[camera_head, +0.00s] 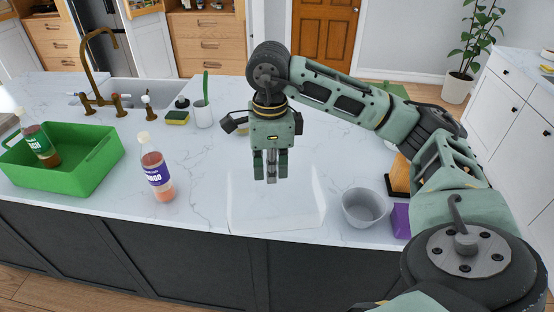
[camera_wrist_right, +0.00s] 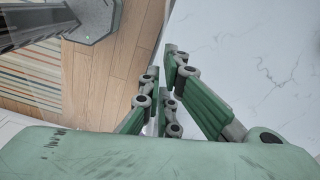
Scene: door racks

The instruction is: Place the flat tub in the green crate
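The flat tub (camera_head: 300,208) is a pale, see-through, low box at the front edge of the white counter, and its outline is faint. The green crate (camera_head: 62,182) stands at the far left of the counter, with a bottle with a green label (camera_head: 38,143) in it. My right gripper (camera_head: 271,181) points down over the back part of the tub. Its fingers are close together, and they also show in the right wrist view (camera_wrist_right: 161,62). I cannot tell whether they touch or grip the tub's wall. My left gripper is not in view.
A bottle with a purple label (camera_head: 157,175) stands between the crate and the tub. A grey bowl (camera_head: 363,208) and a purple box (camera_head: 401,221) are right of the tub. A white cup (camera_head: 202,115), a sponge (camera_head: 177,118) and the sink (camera_head: 140,94) lie behind.

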